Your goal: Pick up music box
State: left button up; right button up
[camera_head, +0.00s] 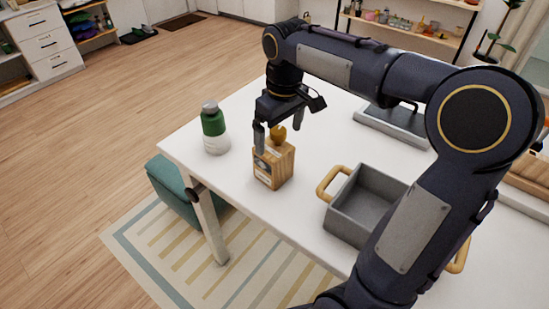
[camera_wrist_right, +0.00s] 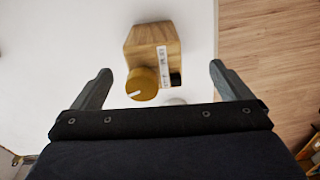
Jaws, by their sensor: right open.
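The music box (camera_head: 272,167) is a small wooden block with a round gold knob on top and a pale label on its side. It stands on the white table near the front left edge. My right gripper (camera_head: 278,136) is open over it, with its fingers pointing down near the knob. In the right wrist view the music box (camera_wrist_right: 152,55) shows beyond the gap between the two open fingers (camera_wrist_right: 160,88), with the knob closest. Nothing is held. My left gripper is not in view.
A green and white bottle (camera_head: 214,130) stands left of the music box on the table (camera_head: 240,112). A grey tray with wooden handles (camera_head: 341,213) lies to its right. A dark flat device (camera_head: 394,123) is behind. A teal stool (camera_head: 172,187) is under the left edge.

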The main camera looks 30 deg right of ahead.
aim_at(274, 147)
jog(key=shift+w+d+f, duration=0.1)
jog(key=shift+w, duration=0.5)
jog(key=shift+w+d+f, duration=0.1)
jog(key=shift+w, duration=0.5)
jog(key=shift+w+f, duration=0.15)
jog(key=shift+f, duration=0.15)
notch_tip(274, 147, down, 7)
jog(key=shift+a, duration=0.15)
jog(key=shift+w+r, duration=0.1)
jog(key=c, duration=1.4)
